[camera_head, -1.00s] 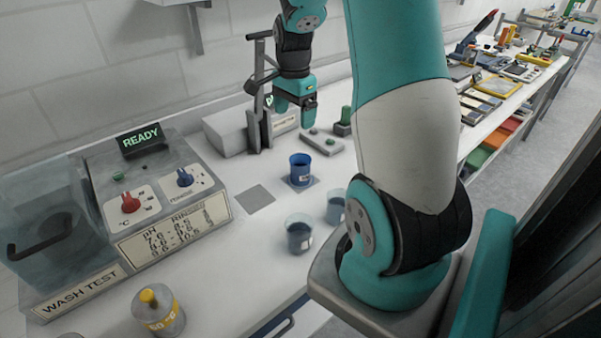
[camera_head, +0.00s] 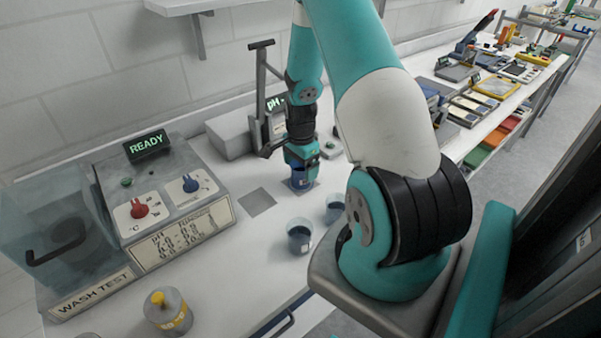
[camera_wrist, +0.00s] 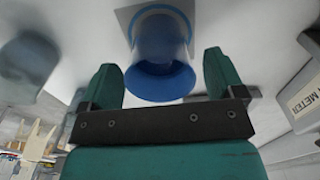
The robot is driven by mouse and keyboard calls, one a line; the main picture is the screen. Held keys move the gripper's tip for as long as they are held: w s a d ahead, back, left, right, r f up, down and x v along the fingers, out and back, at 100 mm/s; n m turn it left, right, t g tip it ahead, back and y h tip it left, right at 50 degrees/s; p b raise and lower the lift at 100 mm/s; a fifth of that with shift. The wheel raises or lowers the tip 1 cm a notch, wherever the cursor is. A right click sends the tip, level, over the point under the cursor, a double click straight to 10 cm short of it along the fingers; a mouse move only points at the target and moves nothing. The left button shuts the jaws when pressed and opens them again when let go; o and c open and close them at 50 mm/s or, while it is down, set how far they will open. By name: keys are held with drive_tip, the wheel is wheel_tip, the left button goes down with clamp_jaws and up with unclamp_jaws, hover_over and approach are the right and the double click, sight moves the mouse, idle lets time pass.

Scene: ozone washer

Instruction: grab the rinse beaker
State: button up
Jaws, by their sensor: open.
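A blue beaker (camera_head: 300,182), which I take as the rinse beaker, stands upright on a grey square on the bench. It also shows in the wrist view (camera_wrist: 160,60), with its round rim toward my gripper. My gripper (camera_head: 301,170) is at the beaker's top in the head view and partly hides it. In the wrist view my gripper (camera_wrist: 164,82) is open, with one green finger on each side of the beaker. A gap shows on both sides. Whether the fingers reach below the rim is unclear.
Two clear beakers with dark liquid stand nearby, one in front (camera_head: 300,236) and one to the right (camera_head: 335,208). The pH meter stand (camera_head: 262,100) is close behind. A bare grey square (camera_head: 260,202) lies left. The washer (camera_head: 165,205) and a yellow-capped bottle (camera_head: 167,312) are further left.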

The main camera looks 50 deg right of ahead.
drive_tip(key=shift+f, duration=1.15)
drive_tip(key=c, duration=1.2)
drive_tip(key=shift+r, duration=0.1)
